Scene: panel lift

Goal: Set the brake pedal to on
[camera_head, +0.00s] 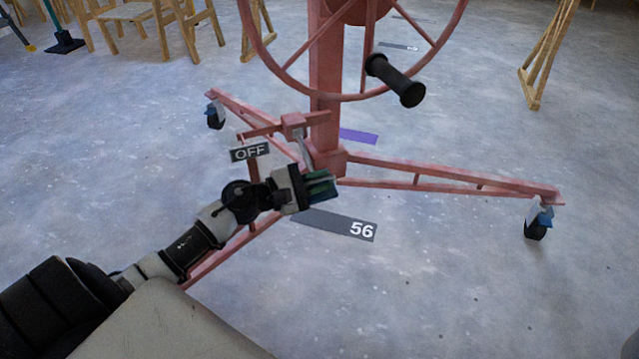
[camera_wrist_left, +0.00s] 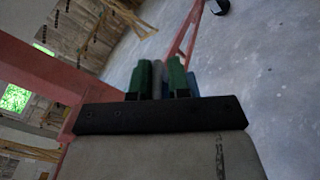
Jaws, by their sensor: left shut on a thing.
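The red panel lift (camera_head: 327,60) stands ahead of me on a wheeled base. A sign reading OFF (camera_head: 250,152) shows at the lower left of its column. My left gripper (camera_head: 320,184) is at the foot of the column, just right of the sign. Its green fingers are shut on a thin grey-blue piece, which I take to be the brake pedal (camera_wrist_left: 158,80); it shows between the fingers in the left wrist view. The fingers and wrist hide most of the pedal, so its tilt is hard to tell. My right gripper is not in view.
A red hand wheel with a black handle (camera_head: 395,80) is above the gripper. Base legs with casters (camera_head: 537,222) spread to both sides. A floor marker reading 56 (camera_head: 335,225) lies in front.

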